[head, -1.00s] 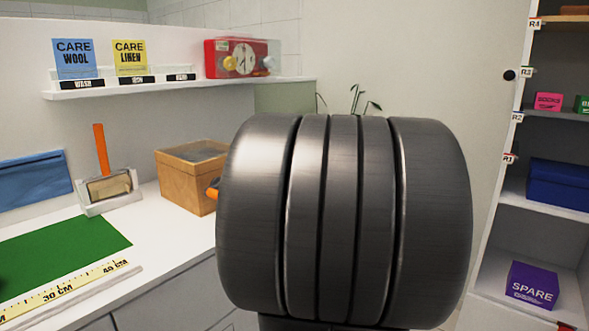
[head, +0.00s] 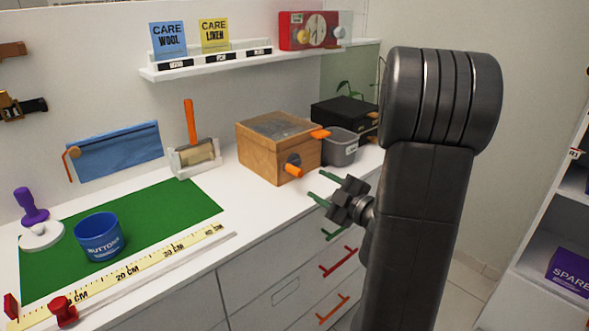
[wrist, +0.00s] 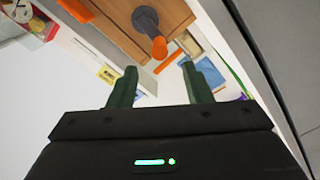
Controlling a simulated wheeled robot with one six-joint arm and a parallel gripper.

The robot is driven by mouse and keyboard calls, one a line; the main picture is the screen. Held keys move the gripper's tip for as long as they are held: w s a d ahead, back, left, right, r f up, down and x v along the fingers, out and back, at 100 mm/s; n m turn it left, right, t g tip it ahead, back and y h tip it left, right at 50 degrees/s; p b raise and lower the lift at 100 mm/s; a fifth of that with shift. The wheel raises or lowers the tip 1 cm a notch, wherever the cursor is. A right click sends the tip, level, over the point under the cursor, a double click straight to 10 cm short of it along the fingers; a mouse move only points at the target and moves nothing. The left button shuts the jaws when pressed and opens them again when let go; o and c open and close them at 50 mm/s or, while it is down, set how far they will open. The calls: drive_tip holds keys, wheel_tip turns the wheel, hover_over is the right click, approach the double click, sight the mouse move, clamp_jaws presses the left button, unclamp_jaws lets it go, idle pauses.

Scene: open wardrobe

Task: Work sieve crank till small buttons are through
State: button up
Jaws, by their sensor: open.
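The sieve is a wooden box (head: 262,158) with a dark mesh top, standing on the white counter. An orange-handled crank (head: 293,170) sticks out of its front face, and an orange tab shows at its upper right. My gripper (head: 316,189) is open and empty, in front of the box and just to the lower right of the crank, apart from it. In the wrist view the crank handle (wrist: 160,47) shows ahead of my open green fingers (wrist: 158,82), not between them. A blue cup marked BUTTONS (head: 99,237) stands on the green mat. No buttons can be made out.
A grey bin (head: 339,147) and a black box (head: 345,115) stand right of the sieve. A lint-brush holder (head: 195,157) is to its left. Drawers with coloured handles (head: 338,260) lie below the counter edge. A shelf (head: 207,61) runs above.

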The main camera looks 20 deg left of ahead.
sight(301, 175)
drive_tip(key=x, duration=1.1)
drive_tip(key=shift+d, duration=0.1)
drive_tip(key=c, duration=0.8)
